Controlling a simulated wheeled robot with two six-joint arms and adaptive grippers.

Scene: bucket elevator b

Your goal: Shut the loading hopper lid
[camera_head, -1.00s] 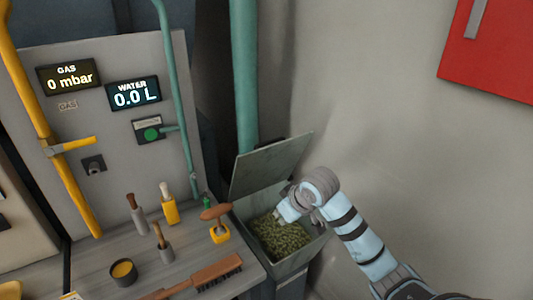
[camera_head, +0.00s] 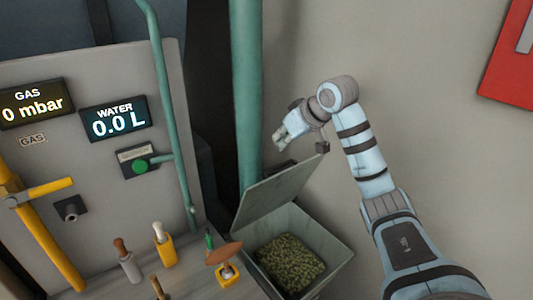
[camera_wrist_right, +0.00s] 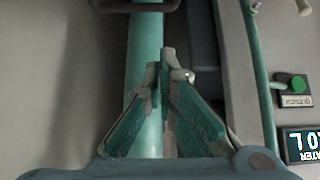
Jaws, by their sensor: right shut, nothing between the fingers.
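The loading hopper (camera_head: 335,250) is a grey-green bin holding greenish pellets (camera_head: 290,262). Its flat lid (camera_head: 272,200) stands open, tilted up along the bin's back left edge. My right gripper (camera_head: 279,141) is above the lid's upper edge, near the green vertical pipe, and looks apart from the lid. In the right wrist view its fingers (camera_wrist_right: 165,62) meet at the tips with nothing between them, the green pipe (camera_wrist_right: 146,60) behind. The lid cannot be made out in the wrist view. My left gripper is out of view.
The green pipe (camera_head: 246,90) rises behind the hopper. At left, a panel carries gas and water displays (camera_head: 115,118) and a green button (camera_head: 140,167). Several handled tools, including an orange-topped one (camera_head: 223,254), stand on the bench beside the hopper.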

